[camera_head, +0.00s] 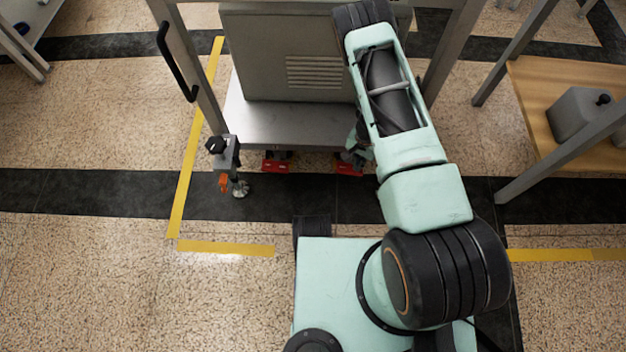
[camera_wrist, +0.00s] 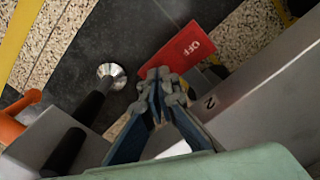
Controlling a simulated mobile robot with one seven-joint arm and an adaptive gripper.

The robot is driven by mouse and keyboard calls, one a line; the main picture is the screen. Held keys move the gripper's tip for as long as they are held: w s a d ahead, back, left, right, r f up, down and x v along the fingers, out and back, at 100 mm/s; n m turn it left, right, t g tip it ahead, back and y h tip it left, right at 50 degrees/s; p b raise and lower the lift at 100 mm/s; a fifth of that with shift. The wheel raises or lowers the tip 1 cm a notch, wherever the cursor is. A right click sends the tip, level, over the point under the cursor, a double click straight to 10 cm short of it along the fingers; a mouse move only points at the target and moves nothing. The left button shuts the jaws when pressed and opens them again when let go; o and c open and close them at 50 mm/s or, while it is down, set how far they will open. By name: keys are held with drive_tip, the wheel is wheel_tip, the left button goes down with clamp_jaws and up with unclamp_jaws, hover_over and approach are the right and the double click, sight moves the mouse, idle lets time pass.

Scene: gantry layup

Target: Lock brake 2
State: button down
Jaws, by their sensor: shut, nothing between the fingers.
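A red brake pedal (camera_wrist: 190,52) marked OFF shows in the wrist view, at the edge of a grey metal frame bearing the number 2 (camera_wrist: 209,103). My gripper (camera_wrist: 166,82) is shut and empty, with its fingertips beside the pedal's lower left end; I cannot tell whether they touch it. In the head view two red pedals show under the cart's front edge, a left one (camera_head: 275,166) and a right one (camera_head: 347,169). My gripper (camera_head: 358,152) is at the right one, partly hidden by my arm.
The grey cart (camera_head: 240,115) carries a vented cabinet (camera_head: 285,50). A floor-lock unit (camera_head: 228,155) with an orange part stands at its left corner. A round metal foot (camera_wrist: 112,76) and orange part (camera_wrist: 15,120) show in the wrist view. A wooden shelf (camera_head: 530,95) stands right.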

wheel_tip(320, 180, up, 7)
drive_tip(key=p, duration=0.4)
drive_tip(key=shift+f, duration=0.1)
idle(0.6)
